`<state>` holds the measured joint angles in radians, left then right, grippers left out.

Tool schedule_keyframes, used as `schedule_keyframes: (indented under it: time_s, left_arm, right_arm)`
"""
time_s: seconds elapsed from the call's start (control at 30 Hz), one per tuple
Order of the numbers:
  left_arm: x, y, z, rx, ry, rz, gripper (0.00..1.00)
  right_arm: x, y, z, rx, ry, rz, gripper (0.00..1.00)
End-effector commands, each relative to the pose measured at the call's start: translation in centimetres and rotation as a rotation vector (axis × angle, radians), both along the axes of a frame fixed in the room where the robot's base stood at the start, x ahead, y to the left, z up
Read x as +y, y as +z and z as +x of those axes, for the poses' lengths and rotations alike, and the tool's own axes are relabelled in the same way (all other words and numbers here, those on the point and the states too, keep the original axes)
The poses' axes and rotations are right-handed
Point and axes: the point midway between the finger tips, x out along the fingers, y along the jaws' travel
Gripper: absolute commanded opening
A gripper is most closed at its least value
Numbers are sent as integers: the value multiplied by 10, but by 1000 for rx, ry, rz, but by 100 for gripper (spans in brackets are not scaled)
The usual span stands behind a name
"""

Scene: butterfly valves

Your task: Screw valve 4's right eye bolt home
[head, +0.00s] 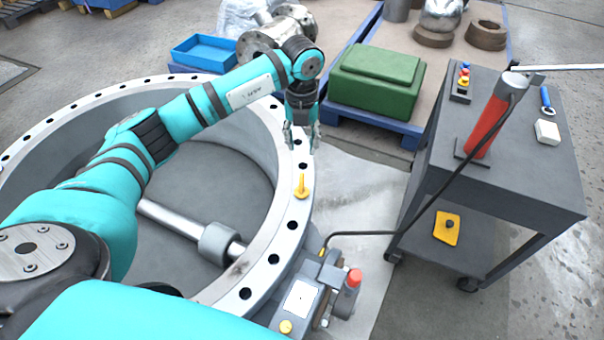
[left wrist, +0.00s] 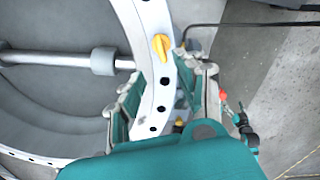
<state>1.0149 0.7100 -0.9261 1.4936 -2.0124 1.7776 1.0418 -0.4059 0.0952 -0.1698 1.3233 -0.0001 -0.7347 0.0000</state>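The large grey valve (head: 258,262) lies flat at the left, with a ring of dark bolt holes in its flange. A yellow eye bolt (head: 301,186) stands upright on the right side of the flange; how deep its thread sits cannot be seen. It also shows in the left wrist view (left wrist: 161,46). My left gripper (head: 301,141) hangs over the flange, behind the eye bolt in the head view. Its fingers are spread and empty; in the left wrist view (left wrist: 160,75) they straddle the flange, with the bolt beyond the tips.
A dark cart (head: 545,180) at the right carries a red cylinder (head: 488,125). A black hose (head: 420,215) runs from it to the valve's actuator (head: 298,295). A green case (head: 375,80) sits on a blue-edged pallet behind.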

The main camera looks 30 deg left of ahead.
Motion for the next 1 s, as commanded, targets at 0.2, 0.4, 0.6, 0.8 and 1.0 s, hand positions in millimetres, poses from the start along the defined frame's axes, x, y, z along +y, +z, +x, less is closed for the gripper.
schedule_keyframes:
  time_s: [0.2, 0.4, 0.6, 0.8, 1.0]
  left_arm:
    - [0, -52, -1, 5, 1, -1, 36]
    - [-1, -94, -1, 2, -1, -2, 36]
    - [-1, -123, 0, 1, -1, -2, 36]
    - [0, -134, 0, 0, -2, -1, 36]
    - [0, -135, 0, 0, -2, -2, 36]
  right_arm:
    - [1, 11, 11, -10, -2, 1, 82]
    - [3, 23, 21, -20, -4, 3, 82]
    - [4, 35, 28, -26, -5, 3, 82]
    - [4, 40, 31, -29, -6, 4, 82]
    - [4, 41, 31, -29, -6, 3, 82]
